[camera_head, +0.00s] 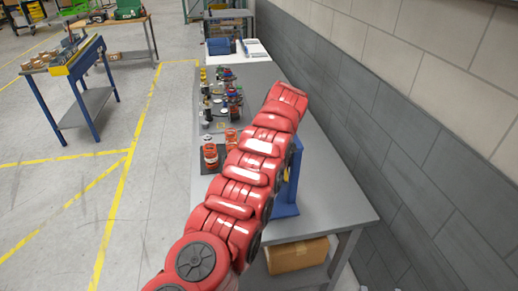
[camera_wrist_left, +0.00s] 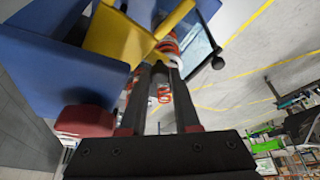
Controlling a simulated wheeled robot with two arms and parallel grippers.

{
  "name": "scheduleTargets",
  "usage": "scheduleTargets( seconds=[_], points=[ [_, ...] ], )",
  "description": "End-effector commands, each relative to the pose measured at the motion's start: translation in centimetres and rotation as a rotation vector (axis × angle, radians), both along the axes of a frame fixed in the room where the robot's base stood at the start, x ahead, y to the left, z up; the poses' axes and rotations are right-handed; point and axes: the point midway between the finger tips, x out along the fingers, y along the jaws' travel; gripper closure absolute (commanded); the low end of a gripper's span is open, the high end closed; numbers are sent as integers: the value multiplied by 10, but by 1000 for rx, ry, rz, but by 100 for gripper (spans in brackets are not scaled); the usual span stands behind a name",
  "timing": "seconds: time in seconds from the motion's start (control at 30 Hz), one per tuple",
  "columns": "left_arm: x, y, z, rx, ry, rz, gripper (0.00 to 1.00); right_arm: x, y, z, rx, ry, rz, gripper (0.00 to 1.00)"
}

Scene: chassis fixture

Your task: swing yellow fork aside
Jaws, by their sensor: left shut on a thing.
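The yellow fork (camera_wrist_left: 118,38) shows in the left wrist view as a flat yellow plate with a slanted arm, set against a blue fixture (camera_wrist_left: 65,62). My left gripper (camera_wrist_left: 161,70) is shut at the fork's near edge, with its fingertips against the yellow part. The exact contact is partly hidden by the fingers. In the head view, my red arm covers the gripper and the fork; only part of the blue fixture (camera_head: 290,185) shows behind it, on the grey table. My right gripper is in neither view.
The grey table (camera_head: 335,200) stands along a tiled wall (camera_head: 390,110). Red-orange parts (camera_head: 210,155) and several small bottles (camera_head: 230,95) stand on it, left of and beyond my arm. A cardboard box (camera_head: 297,255) sits below. A black knob (camera_wrist_left: 218,62) juts near the fork.

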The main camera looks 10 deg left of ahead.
Motion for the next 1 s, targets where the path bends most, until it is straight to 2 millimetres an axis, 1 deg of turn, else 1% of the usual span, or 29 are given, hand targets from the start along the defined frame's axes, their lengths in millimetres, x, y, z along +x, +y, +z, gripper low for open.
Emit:
scheduleTargets(
  seconds=[0.53,0.57,0.7,1.0],
  points=[
    [-1,-1,-1,0,1,13,100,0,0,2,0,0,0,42],
    [-1,-1,-1,-1,2,12,66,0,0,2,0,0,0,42],
    [-1,-1,-1,0,2,12,41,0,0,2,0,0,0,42],
    [0,-2,0,-2,-1,11,40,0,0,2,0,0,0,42]
  ],
)
